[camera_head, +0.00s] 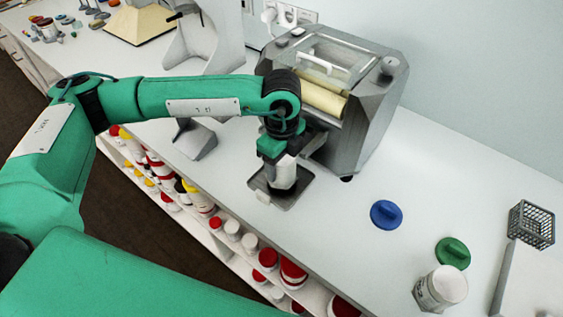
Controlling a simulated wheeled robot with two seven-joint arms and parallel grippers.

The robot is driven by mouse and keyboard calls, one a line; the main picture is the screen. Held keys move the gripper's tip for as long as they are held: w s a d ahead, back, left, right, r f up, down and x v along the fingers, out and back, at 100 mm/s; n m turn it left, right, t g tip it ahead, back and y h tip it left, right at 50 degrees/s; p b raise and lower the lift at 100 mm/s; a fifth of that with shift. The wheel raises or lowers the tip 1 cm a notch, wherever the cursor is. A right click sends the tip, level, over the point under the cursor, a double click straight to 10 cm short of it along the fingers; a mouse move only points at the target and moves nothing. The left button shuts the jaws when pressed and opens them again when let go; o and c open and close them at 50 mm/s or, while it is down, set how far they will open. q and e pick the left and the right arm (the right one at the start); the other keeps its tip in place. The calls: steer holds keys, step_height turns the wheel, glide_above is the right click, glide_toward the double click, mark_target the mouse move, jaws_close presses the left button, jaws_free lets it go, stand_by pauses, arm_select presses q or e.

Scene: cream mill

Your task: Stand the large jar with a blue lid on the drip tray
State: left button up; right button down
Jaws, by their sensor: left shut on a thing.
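My left gripper (284,165) points down over the drip tray (294,196) in front of the mill. It is shut on a pale jar, mostly hidden by the gripper and wrist. I cannot tell whether the jar's base touches the tray. No lid shows on this jar. A round blue lid (386,214) with a raised grip lies flat on the counter, right of the tray. My right gripper is not in view.
The grey mill (366,130) with its cream roller stands just behind the tray. Several jars fill the shelf below the front edge. Counter around the blue lid is clear.

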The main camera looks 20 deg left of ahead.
arm_select(q)
steer(key=shift+f, duration=0.9)
steer(key=o, duration=0.8)
steer(key=shift+o, duration=1.1)
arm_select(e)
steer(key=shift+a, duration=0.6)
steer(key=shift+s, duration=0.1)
